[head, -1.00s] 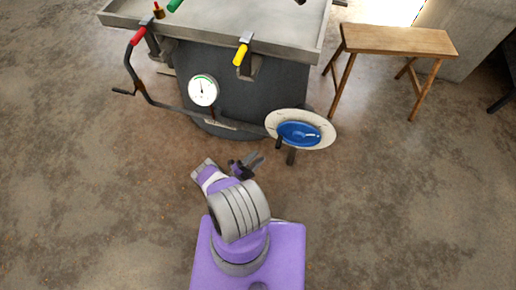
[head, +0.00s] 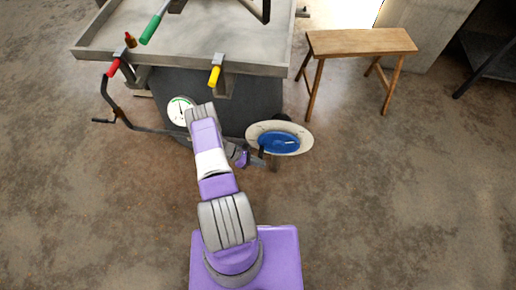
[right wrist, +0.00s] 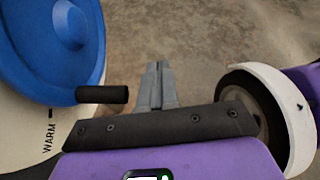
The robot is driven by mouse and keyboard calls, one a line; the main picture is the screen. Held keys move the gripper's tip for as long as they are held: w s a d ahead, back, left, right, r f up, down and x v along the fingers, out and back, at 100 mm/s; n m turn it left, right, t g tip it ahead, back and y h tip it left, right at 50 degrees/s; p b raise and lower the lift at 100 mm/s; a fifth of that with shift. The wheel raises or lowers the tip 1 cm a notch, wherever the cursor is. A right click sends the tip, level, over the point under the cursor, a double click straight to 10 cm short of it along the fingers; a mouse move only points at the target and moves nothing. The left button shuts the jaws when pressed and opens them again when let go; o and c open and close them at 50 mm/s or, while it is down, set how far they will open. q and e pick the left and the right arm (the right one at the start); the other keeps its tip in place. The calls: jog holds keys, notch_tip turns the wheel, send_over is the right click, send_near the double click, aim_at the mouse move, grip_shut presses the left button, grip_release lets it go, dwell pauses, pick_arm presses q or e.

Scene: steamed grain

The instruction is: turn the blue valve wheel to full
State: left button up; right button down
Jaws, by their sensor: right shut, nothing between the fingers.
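The blue valve wheel (head: 279,142) sits on a round cream dial plate (head: 301,133) at the front of the grey stand. In the right wrist view the blue wheel (right wrist: 62,40) fills the upper left, with a short black handle (right wrist: 102,94) sticking out from its rim. The word WARM shows on the cream plate (right wrist: 28,128). My right gripper (head: 262,161) is just left of the wheel's lower edge. In the right wrist view its fingers (right wrist: 156,70) are together and empty, just right of the handle's end, with a small gap. My left gripper is not in view.
A round gauge (head: 180,111) is partly covered by my right arm. A grey tray table (head: 180,60) with red and yellow handles stands behind. A dark crank pipe (head: 113,107) is at the left. A wooden stool (head: 360,41) stands right.

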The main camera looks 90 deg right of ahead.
notch_tip(320, 180, up, 6)
jog(key=w+d+m+t+p, duration=0.1)
jog(key=d+m+t+p, duration=0.2)
jog(key=m, duration=0.7)
jog(key=m+t+h, duration=0.2)
jog(key=m+t, duration=0.3)
jog(key=m, duration=0.5)
send_near(260, 154)
jog(key=b+x, duration=0.4)
jog(key=x, duration=0.3)
jog(key=shift+d, duration=0.15)
jog(key=shift+s, duration=0.1)
